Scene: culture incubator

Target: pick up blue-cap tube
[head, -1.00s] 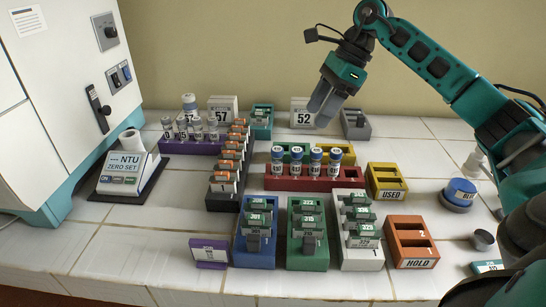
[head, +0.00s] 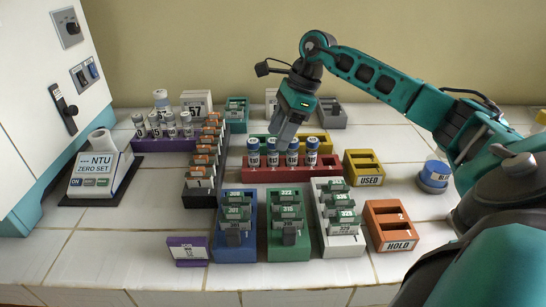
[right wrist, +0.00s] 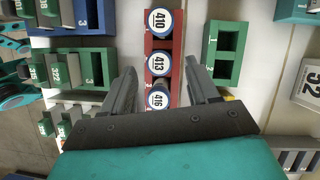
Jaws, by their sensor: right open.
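Several blue-cap tubes (head: 312,152) stand upright in a row in a red rack (head: 327,171) near the middle of the bench. My right gripper (head: 283,140) points down over the row, its fingertips close to the caps of the middle tubes. In the right wrist view my right gripper (right wrist: 160,72) is open and empty. Its fingers lie on either side of the rack's line. Numbered caps 410 (right wrist: 159,21), 413 (right wrist: 159,62) and 416 (right wrist: 158,97) show between and beyond them. My left gripper is not in view.
Blue (head: 236,254), green (head: 289,253) and white (head: 345,244) racks stand in front of the red one. Yellow USED (head: 369,181) and orange HOLD (head: 399,245) boxes are right.

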